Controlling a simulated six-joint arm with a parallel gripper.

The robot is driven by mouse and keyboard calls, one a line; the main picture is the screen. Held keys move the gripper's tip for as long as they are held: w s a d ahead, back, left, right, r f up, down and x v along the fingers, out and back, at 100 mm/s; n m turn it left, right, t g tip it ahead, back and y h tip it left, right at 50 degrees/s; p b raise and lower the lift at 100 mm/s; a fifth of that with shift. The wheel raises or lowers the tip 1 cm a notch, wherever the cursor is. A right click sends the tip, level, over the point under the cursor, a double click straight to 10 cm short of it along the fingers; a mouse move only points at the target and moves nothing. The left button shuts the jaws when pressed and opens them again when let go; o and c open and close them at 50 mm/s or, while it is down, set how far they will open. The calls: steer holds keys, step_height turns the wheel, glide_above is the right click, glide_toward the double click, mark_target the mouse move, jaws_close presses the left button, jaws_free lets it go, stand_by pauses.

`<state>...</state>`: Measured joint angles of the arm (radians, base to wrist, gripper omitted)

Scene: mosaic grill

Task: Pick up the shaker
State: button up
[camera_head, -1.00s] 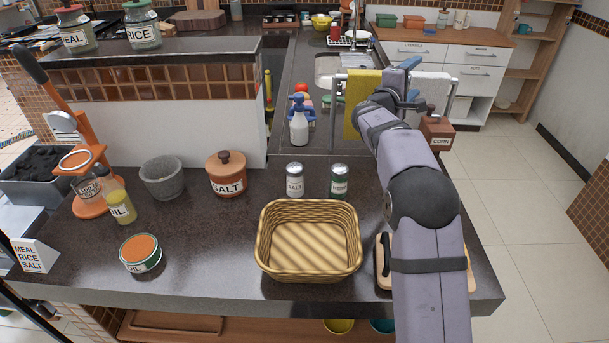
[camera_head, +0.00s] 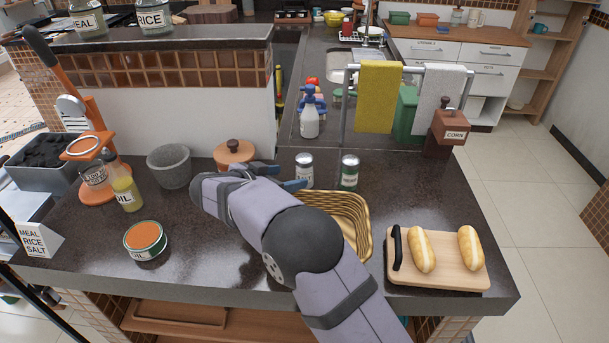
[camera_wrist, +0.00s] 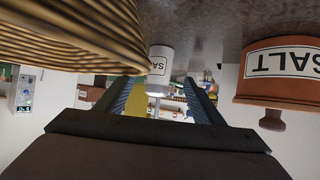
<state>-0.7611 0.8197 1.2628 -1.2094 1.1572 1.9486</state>
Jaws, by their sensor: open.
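A white salt shaker (camera_head: 304,166) with a metal cap stands on the dark counter behind the basket. A second shaker (camera_head: 349,173) with a green label stands just right of it. My gripper (camera_head: 278,177) is low over the counter, left of the salt shaker and pointing toward it. In the wrist view, which is upside down, the salt shaker (camera_wrist: 158,61) appears beyond and between the two open fingers (camera_wrist: 160,97), with nothing held. The arm hides part of the gripper in the head view.
The wicker basket (camera_head: 358,211) is close beside the gripper, partly covered by my arm. The lidded salt jar (camera_head: 236,152) stands just behind the gripper. A board (camera_head: 438,279) with two bread rolls lies right. A grey mortar (camera_head: 169,167) stands left.

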mark_target(299, 173)
steer(key=shift+p+x, duration=0.6)
steer(key=shift+x, duration=0.55)
steer(key=shift+w+d+f+p, duration=0.1)
steer(key=shift+w+d+p, duration=0.25)
steer(key=shift+p, duration=0.15)
steer(key=shift+p+x, duration=1.05)
steer(key=shift+x, duration=1.05)
steer(key=shift+a+f, duration=0.1)
steer(key=shift+c, duration=0.6)
steer(key=c, duration=1)
steer(key=shift+c, duration=0.5)
